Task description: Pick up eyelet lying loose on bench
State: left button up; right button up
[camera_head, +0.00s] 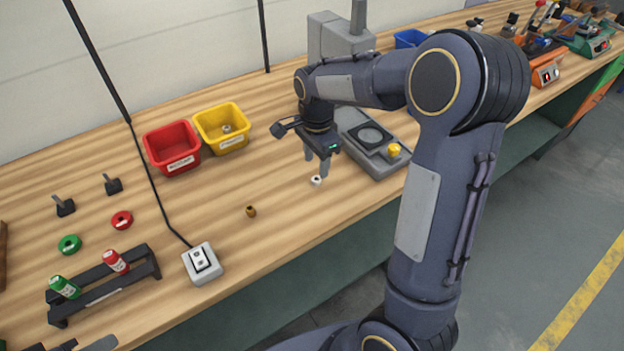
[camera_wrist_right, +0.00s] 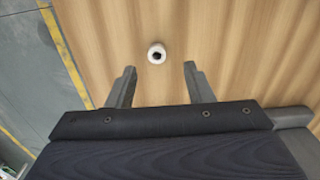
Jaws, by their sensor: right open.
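A small white eyelet (camera_head: 316,180) with a dark hole lies loose on the wooden bench (camera_head: 290,215). In the right wrist view the eyelet (camera_wrist_right: 157,54) lies just beyond the fingertips, about midway between them. My right gripper (camera_head: 317,168) points down at the bench close to the eyelet; its fingers are apart and empty. The right gripper (camera_wrist_right: 158,70) also shows open in the right wrist view. A small brown ring-like part (camera_head: 250,211) lies on the bench to the left. My left gripper is not seen clearly in either view.
A red bin (camera_head: 172,148) and a yellow bin (camera_head: 222,129) stand at the back left. A grey machine with a round plate (camera_head: 370,136) and yellow knob stands right beside my gripper. A switch box (camera_head: 202,263) and black rack (camera_head: 105,285) sit at the front left.

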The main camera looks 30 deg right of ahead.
aim_at(317, 179)
jog(key=f, duration=0.4)
jog(key=shift+s+f, duration=0.2)
jog(key=shift+f, duration=0.15)
jog(key=shift+a, duration=0.1)
grip_shut()
jog(key=shift+r, duration=0.15)
